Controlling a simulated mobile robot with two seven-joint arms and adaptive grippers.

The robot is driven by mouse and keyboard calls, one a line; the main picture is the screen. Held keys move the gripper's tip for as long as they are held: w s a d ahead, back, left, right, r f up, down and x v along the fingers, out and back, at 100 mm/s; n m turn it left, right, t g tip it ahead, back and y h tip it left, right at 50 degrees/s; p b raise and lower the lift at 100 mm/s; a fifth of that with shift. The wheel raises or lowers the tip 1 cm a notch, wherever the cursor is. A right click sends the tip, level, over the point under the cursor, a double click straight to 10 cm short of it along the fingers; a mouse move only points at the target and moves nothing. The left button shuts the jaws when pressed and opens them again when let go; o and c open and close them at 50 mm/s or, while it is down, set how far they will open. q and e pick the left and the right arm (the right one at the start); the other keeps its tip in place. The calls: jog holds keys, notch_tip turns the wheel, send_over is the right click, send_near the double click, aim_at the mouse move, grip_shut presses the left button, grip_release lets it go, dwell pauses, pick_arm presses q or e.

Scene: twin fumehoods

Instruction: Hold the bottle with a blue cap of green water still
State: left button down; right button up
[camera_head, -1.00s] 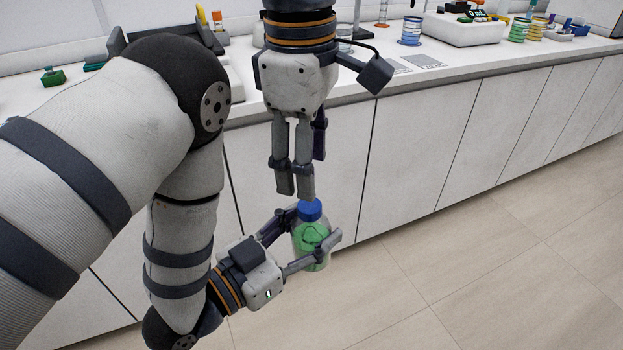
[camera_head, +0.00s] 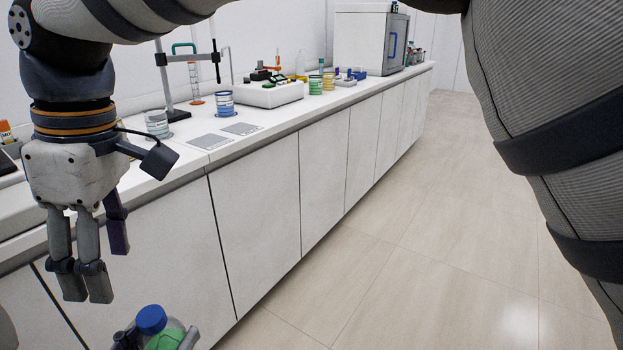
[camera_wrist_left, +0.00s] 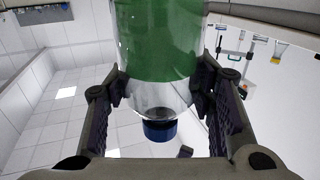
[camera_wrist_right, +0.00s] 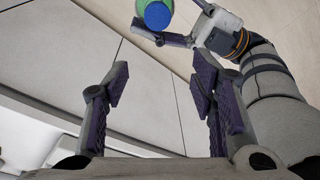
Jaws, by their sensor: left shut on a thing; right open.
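The clear bottle of green water (camera_head: 163,341) with its blue cap (camera_head: 151,319) is at the bottom edge of the head view, partly cut off. My left gripper (camera_head: 157,342) is shut around its sides. The left wrist view shows the bottle (camera_wrist_left: 160,45) between both fingers, the cap (camera_wrist_left: 160,131) lower in that picture. My right gripper (camera_head: 85,292) hangs open and empty, fingers downward, up and left of the bottle and apart from it. In the right wrist view the cap (camera_wrist_right: 158,15) shows at the top, beyond the open fingers.
A long white bench (camera_head: 270,125) runs along the wall behind the grippers. The tiled floor (camera_head: 400,240) at the right is clear.

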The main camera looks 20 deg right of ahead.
jog(key=w+f+m+t+y, duration=0.2)
jog(key=w+f+m+y, duration=0.45)
jog(key=f, duration=0.65)
jog(key=d+f+m+t+h, duration=0.25)
jog(key=d+f+m, duration=0.35)
jog(key=d+f, duration=0.4)
jog(key=s+d+f+m+g+h, duration=0.1)
jog(key=s+d+f+h, duration=0.1)
jog(key=s+d+f, duration=0.4)
jog(key=s+d+f+g+h, duration=0.1)
jog(key=s+d+f+g, duration=0.15)
jog(key=s+f, duration=0.6)
jog(key=s+d+h, duration=0.1)
jog(key=s+d, duration=0.2)
jog(key=s, duration=0.4)
jog(key=s+d+m+g+h, duration=0.1)
jog(key=s+d, duration=0.3)
jog(key=s, duration=0.3)
jog(key=s+d+g, duration=0.1)
jog(key=s+d, duration=0.3)
jog(key=s, duration=0.2)
jog(key=shift+s+f+h, duration=0.35)
jog(key=shift+s+h, duration=0.05)
